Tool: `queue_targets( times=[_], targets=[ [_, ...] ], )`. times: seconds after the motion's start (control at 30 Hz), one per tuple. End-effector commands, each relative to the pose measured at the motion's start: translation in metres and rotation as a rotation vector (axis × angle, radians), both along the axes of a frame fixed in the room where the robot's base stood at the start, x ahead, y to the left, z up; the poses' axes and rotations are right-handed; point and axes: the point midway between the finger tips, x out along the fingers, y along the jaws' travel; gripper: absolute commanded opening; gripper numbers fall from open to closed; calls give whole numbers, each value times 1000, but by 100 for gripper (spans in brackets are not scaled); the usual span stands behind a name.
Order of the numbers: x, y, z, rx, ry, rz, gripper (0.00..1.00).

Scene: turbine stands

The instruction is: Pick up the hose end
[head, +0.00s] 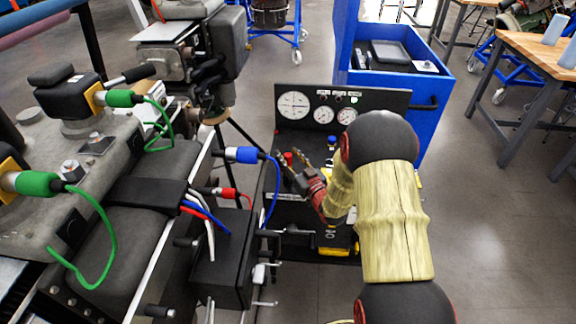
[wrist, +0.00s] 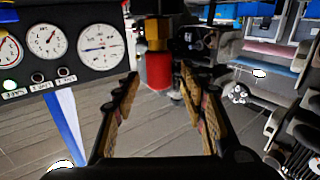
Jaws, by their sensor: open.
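A red cylindrical hose end (wrist: 158,71) with a brass-coloured collar shows in the wrist view, just beyond and between my fingertips. In the head view, its red top (head: 288,157) shows between the fingertips, in front of the black gauge panel. My gripper (head: 290,160) is open, its two fingers apart and nothing visibly held. In the wrist view, my gripper (wrist: 157,88) shows a gap between the fingers and the red end. The hose itself is not clearly visible.
The black gauge panel (head: 375,102) stands behind my gripper. A blue connector (head: 242,154) with a blue hose and a red connector (head: 222,192) are at left on the machine. Green connectors (head: 38,183) lie farther left. A blue cabinet (head: 435,85) stands behind.

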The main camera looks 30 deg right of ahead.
Motion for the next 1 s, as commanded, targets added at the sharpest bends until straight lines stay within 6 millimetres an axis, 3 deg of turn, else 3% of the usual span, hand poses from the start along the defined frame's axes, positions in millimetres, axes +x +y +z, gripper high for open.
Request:
queue_targets(
  times=[0.27, 1.0],
  targets=[
    [6, -1, 1, 0, -1, -2, 42],
    [5, -1, 1, 0, -1, -1, 0]
  ],
)
